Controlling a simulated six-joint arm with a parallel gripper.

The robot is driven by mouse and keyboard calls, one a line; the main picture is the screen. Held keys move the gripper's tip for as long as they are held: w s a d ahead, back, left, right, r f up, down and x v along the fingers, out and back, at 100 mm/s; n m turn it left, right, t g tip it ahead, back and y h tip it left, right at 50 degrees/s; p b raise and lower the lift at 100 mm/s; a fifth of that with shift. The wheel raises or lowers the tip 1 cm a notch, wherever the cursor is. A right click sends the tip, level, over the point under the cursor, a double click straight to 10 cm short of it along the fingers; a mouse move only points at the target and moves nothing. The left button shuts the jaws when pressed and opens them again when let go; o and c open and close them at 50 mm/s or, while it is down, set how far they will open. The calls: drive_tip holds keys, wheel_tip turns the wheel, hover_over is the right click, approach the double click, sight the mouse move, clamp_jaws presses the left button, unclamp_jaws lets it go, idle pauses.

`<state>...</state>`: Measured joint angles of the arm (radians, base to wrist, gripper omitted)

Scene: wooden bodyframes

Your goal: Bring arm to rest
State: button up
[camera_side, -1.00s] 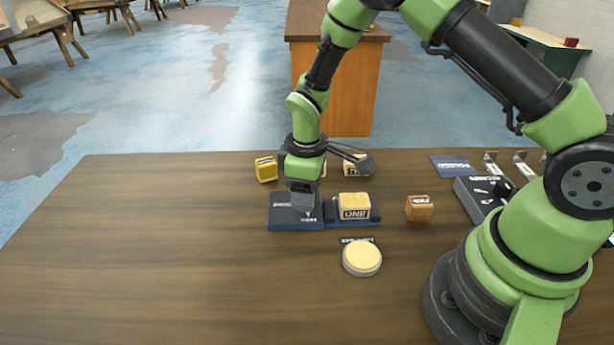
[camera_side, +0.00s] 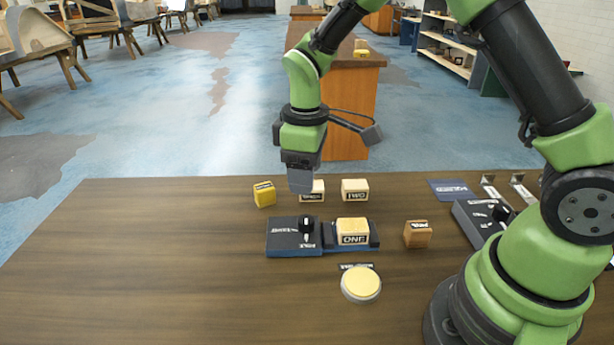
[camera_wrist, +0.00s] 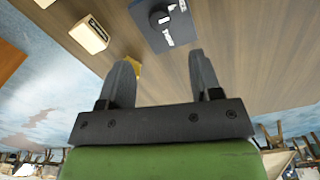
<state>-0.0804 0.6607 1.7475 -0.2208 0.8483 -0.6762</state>
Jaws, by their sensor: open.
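My gripper (camera_side: 300,182) hangs above the back part of the table, raised clear of the blocks and of the dial box. In the wrist view its two fingers (camera_wrist: 160,78) stand apart with nothing held between them. The dark blue box with a black dial knob (camera_side: 294,240) sits on the table below and in front of the gripper. It also shows at the top of the wrist view (camera_wrist: 160,30).
A block marked ONE (camera_side: 352,231) rests on the blue tray beside the dial box. Blocks stand behind: yellow (camera_side: 264,194), one partly hidden (camera_side: 313,191), and TWO (camera_side: 355,190). The table's left is clear.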

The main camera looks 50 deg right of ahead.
drive_tip(key=s+r+m+t+y, duration=0.1)
drive_tip(key=s+r+m+t, duration=0.15)
drive_tip(key=s+r, duration=0.4)
drive_tip(key=s+r+m+t, duration=0.2)
drive_tip(key=s+r+m, duration=0.2)
drive_tip(key=r, duration=0.5)
drive_tip(key=s+r+m+t+y, duration=0.1)
drive_tip(key=s+m+t, duration=0.1)
drive_tip(key=s, duration=0.6)
drive_tip(key=shift+s+r+m+t, duration=0.15)
drive_tip(key=shift+r+m+t, duration=0.25)
drive_tip(key=shift+m, duration=0.45)
